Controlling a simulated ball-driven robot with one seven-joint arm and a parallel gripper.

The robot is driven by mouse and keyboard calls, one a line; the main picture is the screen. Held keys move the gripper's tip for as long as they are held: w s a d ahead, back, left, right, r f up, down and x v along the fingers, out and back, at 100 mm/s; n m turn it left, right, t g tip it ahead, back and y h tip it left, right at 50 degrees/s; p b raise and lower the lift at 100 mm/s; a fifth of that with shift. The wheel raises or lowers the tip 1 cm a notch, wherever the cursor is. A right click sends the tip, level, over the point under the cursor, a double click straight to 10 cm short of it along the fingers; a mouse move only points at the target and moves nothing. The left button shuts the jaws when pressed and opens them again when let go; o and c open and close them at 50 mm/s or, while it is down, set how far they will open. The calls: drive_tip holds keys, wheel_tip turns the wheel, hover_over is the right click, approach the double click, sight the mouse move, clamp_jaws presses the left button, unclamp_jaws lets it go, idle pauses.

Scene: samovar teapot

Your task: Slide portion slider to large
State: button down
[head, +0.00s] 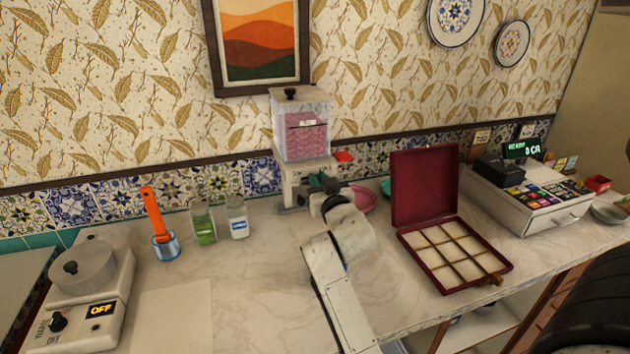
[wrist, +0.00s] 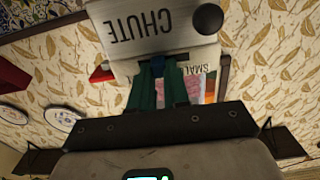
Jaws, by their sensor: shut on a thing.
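The dispenser (head: 304,135) stands against the tiled wall, with a clear bin of pink contents on a pale base (head: 300,178). In the wrist view its pale body bears the word CHUTE (wrist: 140,28) beside a round dark knob (wrist: 208,18). A label starting with SMAL (wrist: 193,80) shows close to the fingers. My gripper (head: 318,181) is at the right side of the base. In the wrist view its green fingers (wrist: 158,72) are closed together against the dispenser, shut on the portion slider, which the fingers hide. The slider's exact position cannot be told.
A pink bowl (head: 362,199) sits right of my gripper, close to my arm. An open red box (head: 425,190) with compartments stands farther right, then a cash register (head: 527,195). Two jars (head: 203,224) and a cup with an orange utensil (head: 155,215) stand left.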

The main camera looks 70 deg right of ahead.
drive_tip(key=shift+s+d, duration=0.4)
drive_tip(key=shift+s, duration=0.1)
drive_tip(key=c, duration=1.1)
unclamp_jaws()
drive_tip(key=shift+s+d, duration=0.1)
drive_tip(key=b+v, duration=0.2)
drive_tip(key=v, duration=0.9)
